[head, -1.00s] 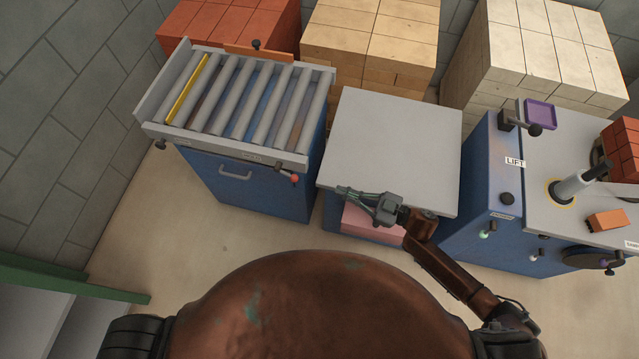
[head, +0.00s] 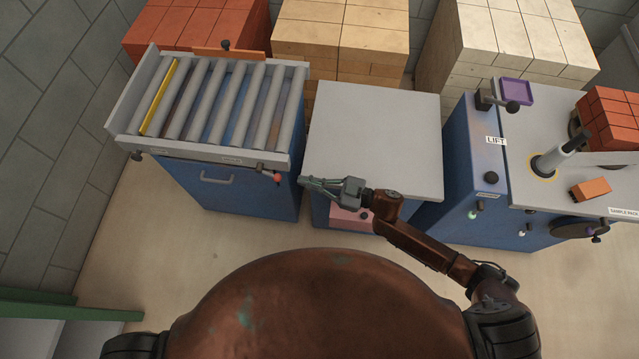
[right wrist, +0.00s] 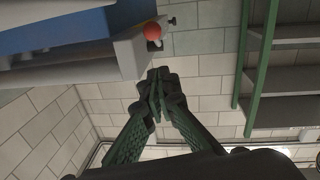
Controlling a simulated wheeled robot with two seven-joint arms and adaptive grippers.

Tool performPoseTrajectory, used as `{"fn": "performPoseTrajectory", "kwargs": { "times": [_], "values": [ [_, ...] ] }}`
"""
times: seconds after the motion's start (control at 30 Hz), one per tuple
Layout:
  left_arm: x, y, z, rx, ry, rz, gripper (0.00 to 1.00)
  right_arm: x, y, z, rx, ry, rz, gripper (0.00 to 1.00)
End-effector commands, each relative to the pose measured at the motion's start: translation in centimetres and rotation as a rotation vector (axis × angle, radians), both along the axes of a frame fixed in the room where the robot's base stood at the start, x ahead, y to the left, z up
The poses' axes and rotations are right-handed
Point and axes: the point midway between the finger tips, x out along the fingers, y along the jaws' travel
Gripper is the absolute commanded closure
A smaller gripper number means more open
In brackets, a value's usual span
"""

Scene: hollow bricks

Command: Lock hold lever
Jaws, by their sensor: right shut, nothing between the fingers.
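A small lever with a red ball knob (head: 277,177) sits at the front right corner of the roller table (head: 210,150). The red knob (right wrist: 151,31) also shows in the right wrist view, above the fingertips, on a short pale stem at the end of the grey rail. My right gripper (head: 303,183) is shut and empty, just right of the knob and apart from it. Its closed fingertips (right wrist: 157,82) point toward the rail end in the right wrist view. My left gripper is not in view.
A grey-topped blue table (head: 375,140) stands right of the roller table, with a pink block (head: 350,219) under its top. The lift cabinet (head: 470,170) stands further right. A green-edged shelf (head: 70,312) is at lower left. Brick stacks line the back.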

Motion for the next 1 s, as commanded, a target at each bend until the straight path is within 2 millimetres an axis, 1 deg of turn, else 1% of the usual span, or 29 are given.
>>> {"fn": "performPoseTrajectory", "kwargs": {
  "times": [0.03,0.1,0.13,0.2,0.3,0.5,0.87,1.0],
  "values": [
    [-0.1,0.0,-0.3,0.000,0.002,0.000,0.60,0.3,1.2,0.0,0.002,-0.001,0.003,1.00],
    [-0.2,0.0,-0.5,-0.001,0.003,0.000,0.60,0.8,2.5,0.0,0.002,-0.001,0.002,1.00],
    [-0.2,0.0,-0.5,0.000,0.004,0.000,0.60,1.0,3.0,0.0,0.002,-0.001,0.002,1.00],
    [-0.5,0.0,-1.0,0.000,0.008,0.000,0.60,1.4,3.7,-1.1,0.001,0.003,0.001,1.00],
    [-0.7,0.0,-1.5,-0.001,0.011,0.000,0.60,1.8,4.5,-2.0,0.000,0.001,0.001,1.00],
    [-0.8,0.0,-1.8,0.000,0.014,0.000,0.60,2.2,5.3,-2.7,0.000,0.000,0.001,1.00],
    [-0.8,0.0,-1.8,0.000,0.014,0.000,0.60,2.2,5.4,-2.8,0.000,0.000,0.001,1.00],
    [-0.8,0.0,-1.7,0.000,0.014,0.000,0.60,2.3,5.7,-4.0,0.000,0.002,0.001,1.00]
  ]
}}
